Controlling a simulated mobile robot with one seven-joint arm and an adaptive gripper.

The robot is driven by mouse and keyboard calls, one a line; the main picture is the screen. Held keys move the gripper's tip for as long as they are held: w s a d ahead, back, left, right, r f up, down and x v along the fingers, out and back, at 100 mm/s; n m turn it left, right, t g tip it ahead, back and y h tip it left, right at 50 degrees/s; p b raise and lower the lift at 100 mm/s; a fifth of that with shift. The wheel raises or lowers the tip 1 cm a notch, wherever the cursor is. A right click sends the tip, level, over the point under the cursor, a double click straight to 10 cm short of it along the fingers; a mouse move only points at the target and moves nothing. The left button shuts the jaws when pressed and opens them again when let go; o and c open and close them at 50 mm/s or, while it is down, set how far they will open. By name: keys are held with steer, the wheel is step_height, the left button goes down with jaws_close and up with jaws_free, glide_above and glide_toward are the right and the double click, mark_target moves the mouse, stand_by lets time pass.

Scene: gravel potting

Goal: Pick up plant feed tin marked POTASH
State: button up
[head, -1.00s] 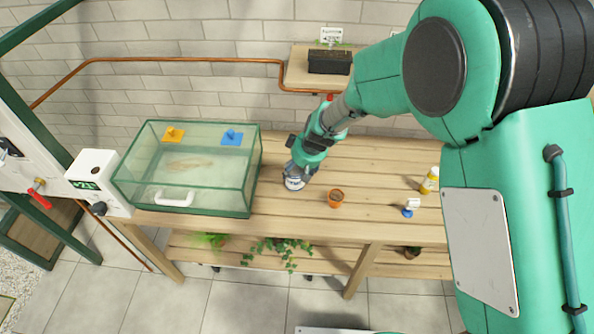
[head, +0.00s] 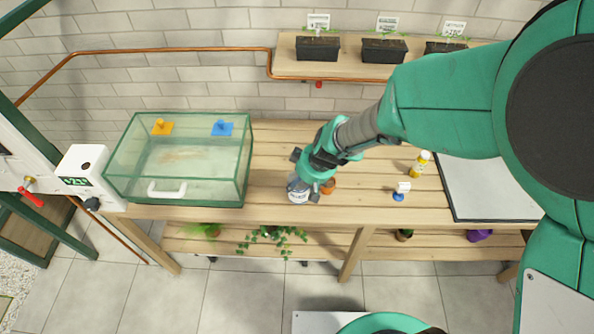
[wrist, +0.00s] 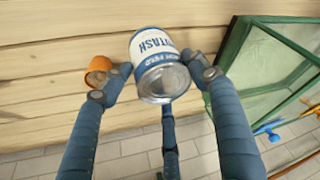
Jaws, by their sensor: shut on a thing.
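The plant feed tin (head: 298,196) is white and blue. In the wrist view the tin (wrist: 152,46) shows the letters "TASH" and a grey metal end face. My gripper (head: 302,185) is shut on it, with blue fingers on both sides and a third finger below in the wrist view (wrist: 158,80). In the head view the tin is at the front part of the wooden bench, right of the glass tank. I cannot tell how far it is above the boards. The gripper hides its upper part in the head view.
A terracotta pot (head: 328,187) is just right of the tin, partly hidden. The glass tank (head: 180,160) stands left. A yellow bottle (head: 420,164) and a small white-and-blue item (head: 401,191) stand right, before a grey tray (head: 490,190). Planters (head: 384,50) line the back shelf.

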mark_target(305, 188)
steer(key=shift+s+d+r, duration=0.1)
steer(key=shift+s+d, duration=0.2)
steer(key=shift+s, duration=0.45)
steer(key=shift+s+d+r, duration=0.1)
steer(key=shift+s+d, duration=0.15)
steer(key=shift+s, duration=0.45)
